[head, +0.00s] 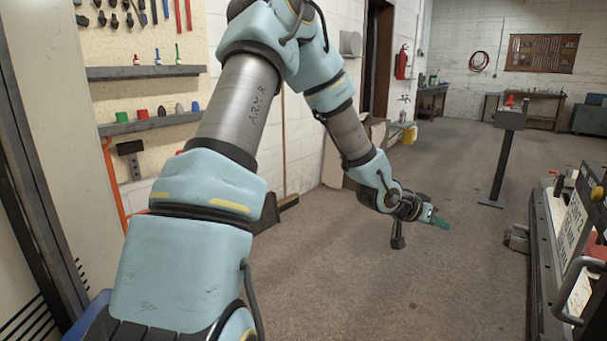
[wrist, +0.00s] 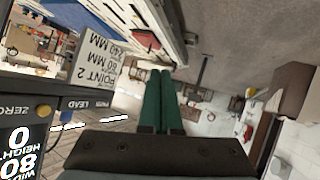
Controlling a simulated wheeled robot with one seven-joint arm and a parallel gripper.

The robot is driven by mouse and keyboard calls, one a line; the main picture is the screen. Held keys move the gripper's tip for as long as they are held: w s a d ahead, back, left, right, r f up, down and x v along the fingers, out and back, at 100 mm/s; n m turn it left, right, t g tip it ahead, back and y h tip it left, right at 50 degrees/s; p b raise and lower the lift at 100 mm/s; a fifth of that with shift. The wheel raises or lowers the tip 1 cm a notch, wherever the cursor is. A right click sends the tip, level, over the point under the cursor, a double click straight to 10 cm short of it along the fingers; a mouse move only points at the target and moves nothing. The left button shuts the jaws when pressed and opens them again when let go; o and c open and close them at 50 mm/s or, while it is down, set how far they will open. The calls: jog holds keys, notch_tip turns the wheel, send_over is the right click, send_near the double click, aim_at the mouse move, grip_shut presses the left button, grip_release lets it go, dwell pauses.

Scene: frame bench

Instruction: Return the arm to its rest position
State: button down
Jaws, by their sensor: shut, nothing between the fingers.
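My gripper (head: 438,222) is at the end of my pale blue arm, over open floor near the middle right of the head view. Its green fingers point to the right there. In the wrist view my gripper (wrist: 160,72) shows its two green fingers side by side, shut with nothing between them. The gripper touches nothing that I can see. The arm reaches up from the lower left, bends at the top and comes down to the gripper.
A frame bench (head: 548,265) with a lettered sign (head: 570,228) stands at the right edge. A dark post stand (head: 503,160) is behind it. Wall shelves (head: 145,72) with small items are at the left. A red extinguisher (head: 401,63) hangs at the back. The floor (head: 455,280) between is clear.

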jog(key=a+n+y, duration=0.4)
jog(key=a+y, duration=0.4)
jog(key=a, duration=1.8)
jog(key=s+a+r+n+g+y, duration=0.2)
jog(key=s+a+n, duration=0.3)
jog(key=s+a, duration=0.6)
jog(key=a, duration=0.4)
jog(key=shift+n+g+y, duration=0.3)
jog(key=shift+y, duration=0.1)
